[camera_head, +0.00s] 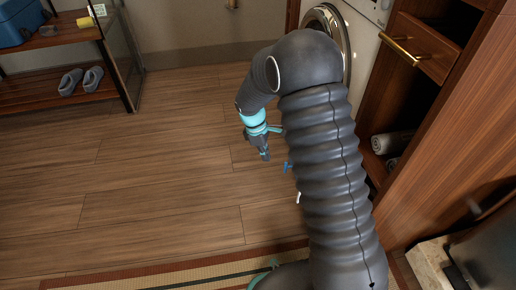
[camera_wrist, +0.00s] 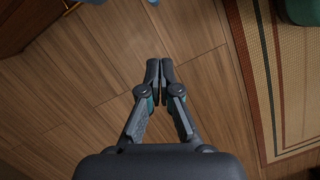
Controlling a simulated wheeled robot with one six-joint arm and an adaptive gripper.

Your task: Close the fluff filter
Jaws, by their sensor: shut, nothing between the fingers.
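A white front-loading washing machine (camera_head: 371,42) with a round chrome-ringed door (camera_head: 327,17) stands at the upper right of the head view. My arm covers its lower part, and I cannot make out the fluff filter in either view. My gripper (camera_head: 265,156) points down above the wooden floor, to the left of the arm. In the wrist view my gripper (camera_wrist: 160,70) has its two fingers together at the tips, with nothing between them.
A small blue part (camera_head: 286,167) shows beside my arm; what it belongs to is unclear. A wooden cabinet (camera_head: 425,60) with rolled towels (camera_head: 391,142) stands at right. A striped rug (camera_head: 180,270) lies in front. A shoe rack (camera_head: 50,97) is at left. Open floor (camera_head: 150,180) lies between.

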